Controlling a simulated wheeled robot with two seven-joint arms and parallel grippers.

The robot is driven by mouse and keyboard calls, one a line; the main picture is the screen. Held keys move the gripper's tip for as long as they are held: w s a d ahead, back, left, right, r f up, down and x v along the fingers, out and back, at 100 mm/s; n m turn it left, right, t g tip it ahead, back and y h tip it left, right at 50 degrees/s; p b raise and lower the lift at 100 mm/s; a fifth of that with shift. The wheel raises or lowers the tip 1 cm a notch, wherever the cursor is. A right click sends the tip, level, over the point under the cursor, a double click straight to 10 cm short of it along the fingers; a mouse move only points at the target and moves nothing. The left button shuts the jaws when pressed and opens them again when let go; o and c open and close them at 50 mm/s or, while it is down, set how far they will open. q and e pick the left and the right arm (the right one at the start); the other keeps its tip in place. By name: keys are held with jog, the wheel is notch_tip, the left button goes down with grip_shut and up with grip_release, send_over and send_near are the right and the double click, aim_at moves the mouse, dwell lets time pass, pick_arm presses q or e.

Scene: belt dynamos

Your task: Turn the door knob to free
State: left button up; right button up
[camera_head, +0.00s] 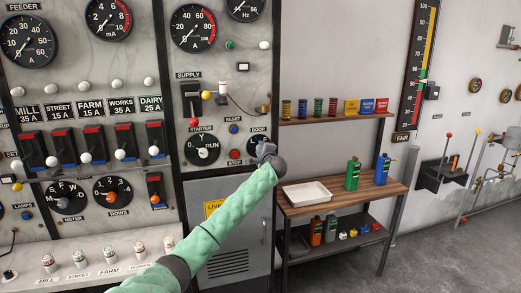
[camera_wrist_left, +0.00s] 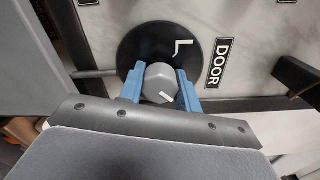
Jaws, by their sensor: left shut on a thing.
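The door knob (camera_wrist_left: 160,82) is a round grey knob with a white pointer line, set on a black disc (camera_wrist_left: 128,52) with a white L-shaped mark. A DOOR label (camera_wrist_left: 218,63) is beside the disc. The two blue fingers of my left gripper (camera_wrist_left: 158,88) are on either side of the knob, shut on it. In the head view my left gripper (camera_head: 265,152) is at the panel just under the DOOR label (camera_head: 258,130), and my wrist hides the knob there. The lettering at the dial is only partly visible. My right gripper is not in view.
The STARTER dial (camera_head: 202,149) and the red STOP button (camera_head: 235,154) are close to the left of my gripper. A grey cabinet (camera_head: 238,240) is below.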

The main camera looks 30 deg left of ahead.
pick_arm(q)
jog(key=shift+d+f, duration=0.1)
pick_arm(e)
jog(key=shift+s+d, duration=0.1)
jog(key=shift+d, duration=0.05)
pick_arm(q)
jog(key=o, duration=1)
jog(key=shift+c, duration=0.2)
jog(key=shift+d, duration=0.1)
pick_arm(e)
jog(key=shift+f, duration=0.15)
pick_arm(q)
jog(key=shift+s+d+f+b, duration=0.1)
jog(key=shift+s+d+b, duration=0.15)
jog(key=shift+b, duration=0.05)
jog(key=b+v, duration=0.2)
jog(key=v, duration=0.5)
jog(key=shift+b, duration=0.4)
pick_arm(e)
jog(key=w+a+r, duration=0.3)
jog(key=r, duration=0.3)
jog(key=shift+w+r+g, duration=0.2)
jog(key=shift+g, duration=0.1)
